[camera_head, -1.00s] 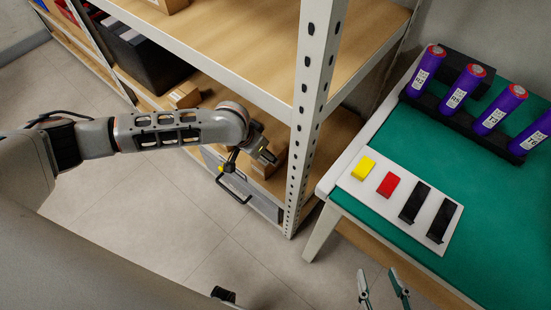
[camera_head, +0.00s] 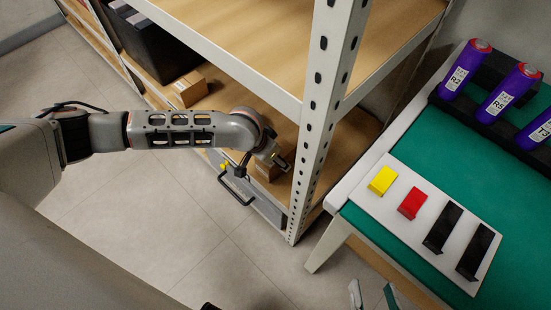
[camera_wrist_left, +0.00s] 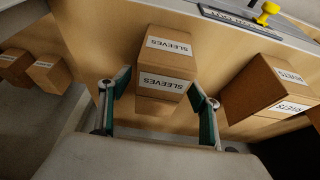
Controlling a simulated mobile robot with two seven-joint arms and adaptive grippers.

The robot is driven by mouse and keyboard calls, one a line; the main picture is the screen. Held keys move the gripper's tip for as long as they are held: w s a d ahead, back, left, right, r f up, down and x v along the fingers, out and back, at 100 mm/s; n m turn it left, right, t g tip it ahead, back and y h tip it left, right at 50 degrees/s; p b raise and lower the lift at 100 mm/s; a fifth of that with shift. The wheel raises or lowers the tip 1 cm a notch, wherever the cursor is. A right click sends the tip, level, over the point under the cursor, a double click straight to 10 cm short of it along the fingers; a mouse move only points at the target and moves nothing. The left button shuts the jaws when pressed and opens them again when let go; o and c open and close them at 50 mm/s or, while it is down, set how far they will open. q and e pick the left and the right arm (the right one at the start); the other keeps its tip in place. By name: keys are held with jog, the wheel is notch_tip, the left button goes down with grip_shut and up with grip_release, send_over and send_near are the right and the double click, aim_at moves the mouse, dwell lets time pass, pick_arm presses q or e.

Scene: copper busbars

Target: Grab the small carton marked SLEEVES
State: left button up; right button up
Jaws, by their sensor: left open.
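The small brown carton marked SLEEVES (camera_wrist_left: 167,62) sits on the wooden shelf, its labels upside down in the left wrist view. My left gripper (camera_wrist_left: 160,92) is open, its fingers apart to either side of the carton's near end; I cannot tell whether they touch it. In the head view my left gripper (camera_head: 280,158) is at the lower shelf beside the post, in front of a brown carton (camera_head: 265,172) that it partly hides; its label cannot be read there. My right gripper (camera_head: 372,296) shows only its fingertips at the bottom edge, apart.
A carton marked RIVETS (camera_wrist_left: 270,90) stands to the right in the wrist view, with other cartons (camera_wrist_left: 48,72) at left. The perforated shelf post (camera_head: 322,110) is close to my left gripper. A green-topped table (camera_head: 400,228) with a white tray (camera_head: 380,205) stands at right.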

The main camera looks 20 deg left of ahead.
pick_arm(q)
jog(key=shift+f+p, duration=0.3)
dwell(1.0)
jog(key=c, duration=1.4)
